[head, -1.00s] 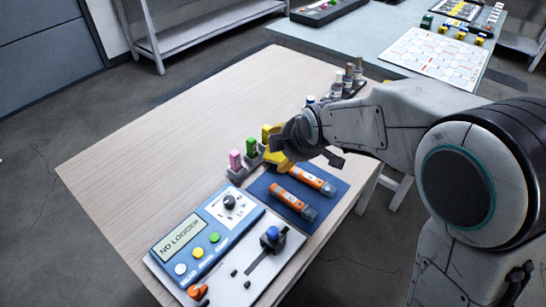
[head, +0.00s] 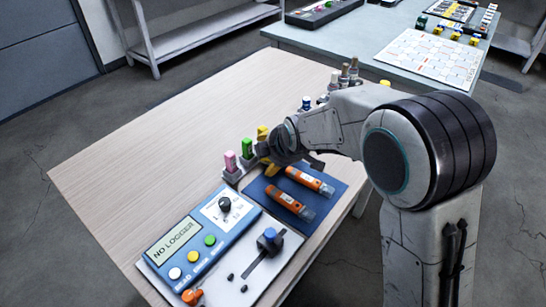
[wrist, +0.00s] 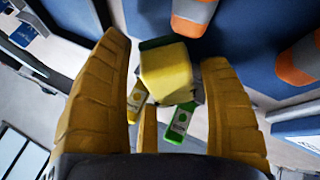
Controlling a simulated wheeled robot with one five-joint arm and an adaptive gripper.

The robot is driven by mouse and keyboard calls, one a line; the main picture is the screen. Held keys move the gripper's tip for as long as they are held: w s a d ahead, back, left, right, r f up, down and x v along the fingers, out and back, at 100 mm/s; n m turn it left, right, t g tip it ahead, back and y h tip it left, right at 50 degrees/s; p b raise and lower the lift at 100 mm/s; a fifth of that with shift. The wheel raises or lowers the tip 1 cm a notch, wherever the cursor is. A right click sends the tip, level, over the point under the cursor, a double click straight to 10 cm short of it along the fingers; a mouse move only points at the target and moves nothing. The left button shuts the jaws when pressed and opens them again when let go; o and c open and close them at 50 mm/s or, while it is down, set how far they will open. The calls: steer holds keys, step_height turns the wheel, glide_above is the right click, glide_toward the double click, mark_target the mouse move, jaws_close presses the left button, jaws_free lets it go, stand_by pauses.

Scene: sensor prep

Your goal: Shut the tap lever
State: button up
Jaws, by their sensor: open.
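In the wrist view my gripper (wrist: 165,95) is open. A yellow block (wrist: 168,70) shows between its yellow fingers, with green and yellow tags below it. I cannot tell whether the fingers touch the block. The lever is not visible in the wrist view.
A pink block (head: 230,160) and a green block (head: 247,148) stand in the rack. Orange tubes (head: 303,178) lie on a blue mat (head: 262,187). A blue-knobbed slider (head: 269,239) rises from the panel. The wooden table (head: 150,155) is clear on its left side.

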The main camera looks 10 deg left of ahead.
steer(key=shift+o, duration=0.2)
steer(key=c, duration=1)
steer(key=shift+r, duration=0.1)
